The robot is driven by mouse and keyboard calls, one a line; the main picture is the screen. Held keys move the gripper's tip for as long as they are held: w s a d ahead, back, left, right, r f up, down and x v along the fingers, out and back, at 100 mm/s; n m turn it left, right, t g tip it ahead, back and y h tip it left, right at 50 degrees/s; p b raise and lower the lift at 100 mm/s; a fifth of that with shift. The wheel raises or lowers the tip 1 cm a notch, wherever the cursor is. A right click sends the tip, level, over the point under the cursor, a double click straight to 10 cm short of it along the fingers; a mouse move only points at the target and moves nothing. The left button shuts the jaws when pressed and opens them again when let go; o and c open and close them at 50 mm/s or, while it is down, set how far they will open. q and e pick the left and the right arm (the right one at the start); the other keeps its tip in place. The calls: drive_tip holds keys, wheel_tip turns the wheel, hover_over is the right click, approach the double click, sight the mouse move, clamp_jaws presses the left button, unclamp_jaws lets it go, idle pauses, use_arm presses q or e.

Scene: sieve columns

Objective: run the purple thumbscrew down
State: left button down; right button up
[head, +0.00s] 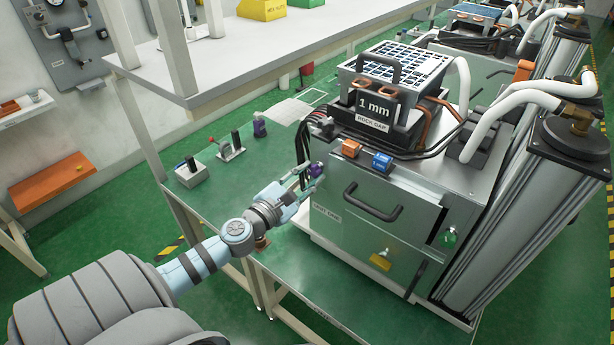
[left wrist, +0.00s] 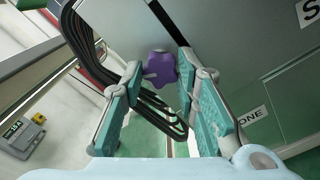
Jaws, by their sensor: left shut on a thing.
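The purple thumbscrew (head: 316,169) is on the left side of the grey machine cabinet (head: 350,225), near its front upper corner. My left gripper (head: 307,173) reaches it from the left. In the left wrist view the lobed purple thumbscrew (left wrist: 160,68) lies between the tips of both fingers of the left gripper (left wrist: 160,75), which is shut on it. The screw's shank is hidden, so I cannot tell how far in it sits. My right gripper is not in view.
Black cables (head: 307,140) hang beside the thumbscrew; they also show behind the fingers in the left wrist view (left wrist: 85,45). A purple-bodied item (head: 259,125), a lever box (head: 230,146) and a switch box (head: 190,172) stand on the green bench.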

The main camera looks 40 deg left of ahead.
use_arm(q)
drive_tip(key=m, duration=0.4)
drive_tip(key=shift+m, duration=0.3)
drive_tip(key=m, duration=0.4)
drive_tip(key=shift+m, duration=0.3)
drive_tip(key=c, duration=1.2)
unclamp_jaws()
drive_tip(key=shift+a, duration=0.1)
drive_tip(key=shift+c, duration=0.2)
drive_tip(key=shift+f, duration=0.1)
drive_tip(key=s, duration=1.2)
